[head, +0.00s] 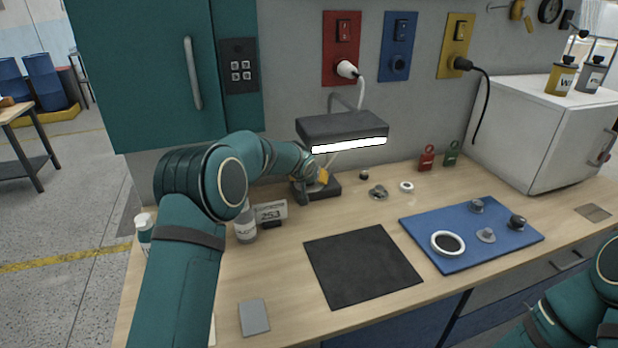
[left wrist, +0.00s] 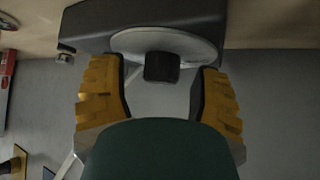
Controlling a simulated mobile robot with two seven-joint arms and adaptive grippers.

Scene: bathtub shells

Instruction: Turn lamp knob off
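The desk lamp has a dark rectangular head (head: 342,128) with a lit white strip along its front edge. Its dark base (head: 328,188) stands on the workbench, partly hidden by my left arm. In the left wrist view, a small dark, squarish knob (left wrist: 161,66) sits in front of a pale round disc (left wrist: 190,45) on the dark lamp base (left wrist: 90,28). My left gripper (head: 318,178) is at the base. Its yellow fingers (left wrist: 160,88) are open, one on each side of the knob, with visible gaps. My right gripper is out of view.
A dark mat (head: 362,266) and a blue mat (head: 470,234) with small parts lie on the workbench. A white cabinet (head: 540,130) stands at the right.

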